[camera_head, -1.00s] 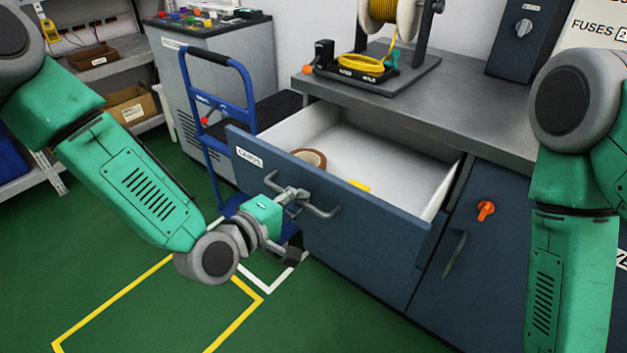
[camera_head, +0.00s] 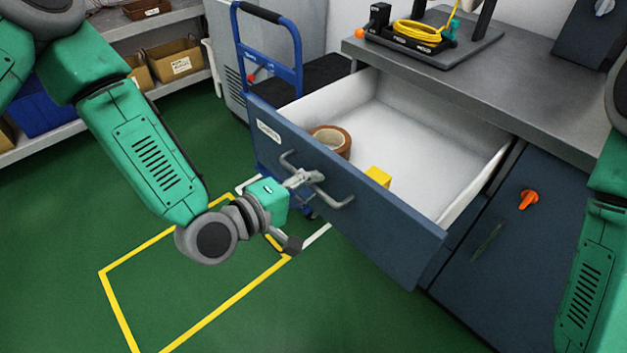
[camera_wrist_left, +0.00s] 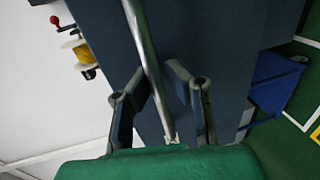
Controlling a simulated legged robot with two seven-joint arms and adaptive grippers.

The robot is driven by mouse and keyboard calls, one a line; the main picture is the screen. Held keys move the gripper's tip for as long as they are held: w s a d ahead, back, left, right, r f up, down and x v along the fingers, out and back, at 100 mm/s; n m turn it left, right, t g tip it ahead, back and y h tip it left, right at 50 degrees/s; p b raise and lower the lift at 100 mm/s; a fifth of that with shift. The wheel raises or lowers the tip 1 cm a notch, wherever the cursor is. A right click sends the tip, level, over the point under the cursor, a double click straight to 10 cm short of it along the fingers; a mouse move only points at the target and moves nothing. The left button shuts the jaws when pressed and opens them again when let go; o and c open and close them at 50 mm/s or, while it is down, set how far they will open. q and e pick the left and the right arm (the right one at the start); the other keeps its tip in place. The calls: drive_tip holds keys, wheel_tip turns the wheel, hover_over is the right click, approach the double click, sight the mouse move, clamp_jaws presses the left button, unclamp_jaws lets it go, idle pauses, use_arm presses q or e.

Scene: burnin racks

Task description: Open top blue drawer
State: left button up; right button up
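The top blue drawer (camera_head: 375,222) is pulled well out of the cabinet, and its white inside shows in the head view. A brown tape roll (camera_head: 331,141) and a yellow block (camera_head: 377,177) lie in it. My left gripper (camera_head: 308,179) is at the drawer's grey bar handle (camera_head: 337,201). In the left wrist view the handle (camera_wrist_left: 146,50) passes between the two fingers (camera_wrist_left: 160,92), which stand apart on either side of it. Contact between fingers and handle is not clear. My right gripper is out of view; only part of my right arm shows.
A cabinet door (camera_head: 482,245) with an orange knob (camera_head: 528,200) is right of the drawer. A grey worktop (camera_head: 480,88) holds a yellow cable coil (camera_head: 417,34). A blue trolley (camera_head: 298,50) stands behind the drawer's left side. Green floor in front is free.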

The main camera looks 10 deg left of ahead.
use_arm(q)
drive_tip(key=shift+o, duration=0.8)
drive_tip(key=shift+r, duration=0.1)
drive_tip(key=v, duration=0.7)
drive_tip(key=shift+a, duration=0.25)
drive_tip(key=shift+s, duration=0.1)
drive_tip(key=s+a+f+m+g+y, duration=0.2)
drive_tip(key=s+f+m+g, duration=0.1)
drive_tip(key=s+f, duration=0.3)
drive_tip(key=s+a+f+m+g+y, duration=0.2)
drive_tip(key=s+f+m+g, duration=0.15)
drive_tip(key=f, duration=0.55)
drive_tip(key=s+a+f+m+g+y, duration=0.5)
drive_tip(key=s+a+f, duration=0.1)
drive_tip(key=s+a, duration=0.4)
drive_tip(key=shift+a, duration=0.3)
